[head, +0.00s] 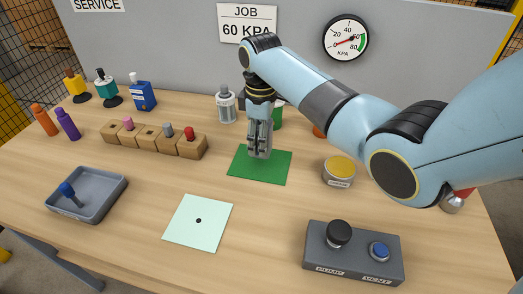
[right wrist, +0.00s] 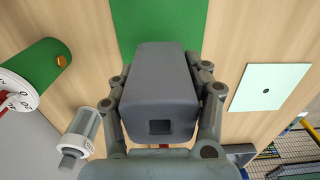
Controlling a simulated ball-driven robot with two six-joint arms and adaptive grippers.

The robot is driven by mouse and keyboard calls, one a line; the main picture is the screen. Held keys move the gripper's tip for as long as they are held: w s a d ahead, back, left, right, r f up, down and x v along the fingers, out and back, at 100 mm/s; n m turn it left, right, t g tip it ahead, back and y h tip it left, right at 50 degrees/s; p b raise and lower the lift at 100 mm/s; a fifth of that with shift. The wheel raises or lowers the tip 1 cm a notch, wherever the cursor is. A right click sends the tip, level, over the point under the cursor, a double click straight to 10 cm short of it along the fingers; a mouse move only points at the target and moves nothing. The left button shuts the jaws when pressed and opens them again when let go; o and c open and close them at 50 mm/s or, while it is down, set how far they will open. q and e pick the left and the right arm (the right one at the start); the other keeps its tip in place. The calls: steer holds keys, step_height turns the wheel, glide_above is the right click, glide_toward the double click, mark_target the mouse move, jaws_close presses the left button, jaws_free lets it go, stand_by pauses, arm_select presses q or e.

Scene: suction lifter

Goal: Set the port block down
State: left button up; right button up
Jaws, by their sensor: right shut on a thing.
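My right gripper (head: 259,152) points down over the green mat (head: 245,175) in the head view. In the right wrist view, its fingers (right wrist: 162,95) are closed on both sides of a dark grey block (right wrist: 165,70), the port block, with a square opening in its near face. The green mat (right wrist: 155,20) shows beyond the block. I cannot tell whether the block touches the mat. In the head view the block is hard to tell apart from the grey fingers. My left gripper is in neither view.
A pale square with a black dot (head: 198,220) lies front left of the mat. A grey tray (head: 117,186), wooden blocks with coloured pegs (head: 150,139), a yellow-topped tin (head: 340,168) and a pump/vent box (head: 353,262) stand around. A clear canister (head: 226,105) stands behind.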

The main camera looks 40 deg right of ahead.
steer(key=shift+f, duration=1.95)
steer(key=o, duration=1.3)
steer(key=shift+f, duration=0.15)
steer(key=shift+c, duration=0.2)
step_height(320, 180, up, 12)
steer(key=shift+r, duration=0.2)
